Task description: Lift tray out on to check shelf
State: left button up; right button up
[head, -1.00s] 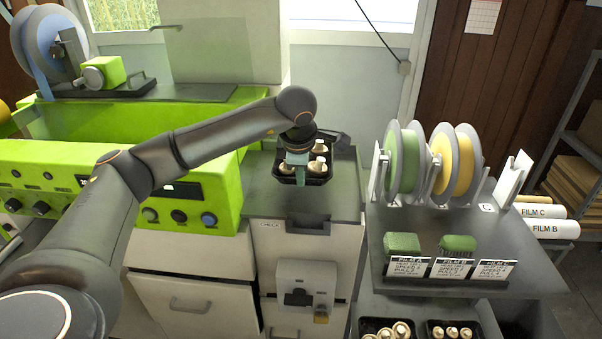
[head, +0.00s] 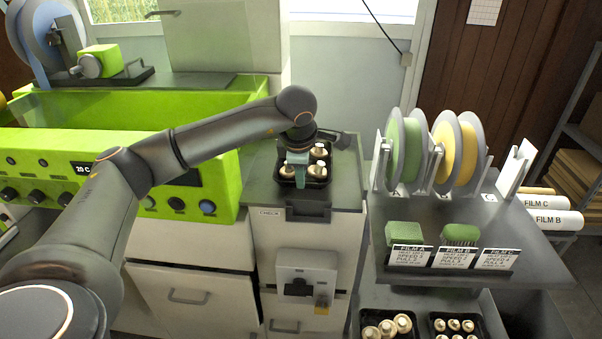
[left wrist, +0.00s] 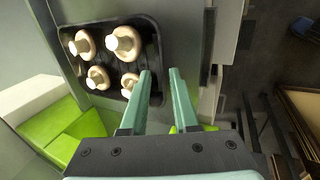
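The black tray (head: 325,181) holds several pale mushrooms. In the head view it is over the grey check shelf (head: 345,190) of the white cabinet. I cannot tell whether it touches the shelf. My left gripper (head: 297,166) reaches down at the tray's near left side. In the left wrist view the teal fingers (left wrist: 161,74) stand on either side of the tray's wall, one inside and one outside, and the tray (left wrist: 154,45) shows mushrooms inside. Part of the tray is hidden behind the gripper in the head view. My right gripper is not in view.
The green machine (head: 215,170) stands left of the shelf. At right a grey stand (head: 440,215) carries film reels (head: 405,150), green blocks and film cards (head: 408,257). Further mushroom trays (head: 372,318) sit low in front. The shelf's front strip is free.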

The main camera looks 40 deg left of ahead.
pick_arm(q)
jog(key=shift+o, duration=0.4)
